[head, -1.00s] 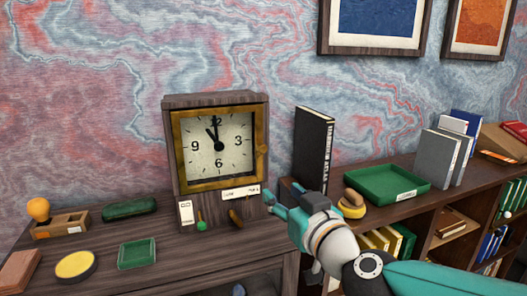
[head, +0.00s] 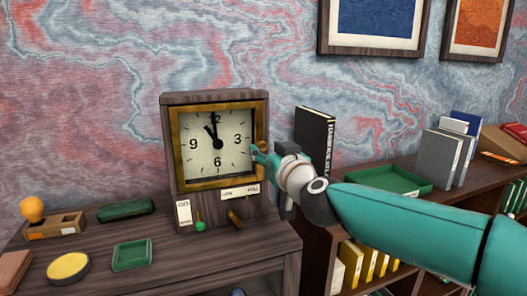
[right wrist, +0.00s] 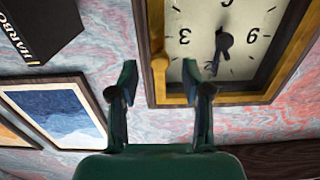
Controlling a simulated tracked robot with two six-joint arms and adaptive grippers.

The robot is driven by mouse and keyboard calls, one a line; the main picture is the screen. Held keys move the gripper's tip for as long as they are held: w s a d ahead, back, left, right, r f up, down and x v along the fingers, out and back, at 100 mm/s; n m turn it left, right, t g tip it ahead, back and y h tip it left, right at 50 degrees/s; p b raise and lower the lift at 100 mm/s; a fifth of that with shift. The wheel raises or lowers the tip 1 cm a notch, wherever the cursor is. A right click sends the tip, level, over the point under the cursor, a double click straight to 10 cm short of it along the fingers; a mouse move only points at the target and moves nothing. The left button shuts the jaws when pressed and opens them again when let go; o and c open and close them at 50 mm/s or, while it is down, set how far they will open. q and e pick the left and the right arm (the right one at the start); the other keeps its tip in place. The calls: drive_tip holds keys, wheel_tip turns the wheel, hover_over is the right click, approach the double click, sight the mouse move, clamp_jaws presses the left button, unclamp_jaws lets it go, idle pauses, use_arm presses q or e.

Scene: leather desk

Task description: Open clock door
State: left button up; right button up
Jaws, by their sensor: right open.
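The wooden desk clock (head: 170,140) stands upright on the desk, its brass-framed square door (head: 218,183) closed over the white dial (head: 201,168). My right gripper (head: 257,152) is at the right side of the door frame, where the door handle was visible, and now covers it. In the right wrist view the picture is turned over. There the brass handle (right wrist: 160,62) on the door's edge shows between the two open fingers of my right gripper (right wrist: 160,80); contact cannot be told. My left gripper is not in view.
A black book (head: 313,135) stands right of the clock, close to my right gripper. A green tray (head: 385,181) lies behind my right arm. A green knob (head: 200,225) and a brown handle (head: 235,217) are on the clock's base.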

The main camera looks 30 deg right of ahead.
drive_tip(key=shift+x, duration=1.25)
clamp_jaws()
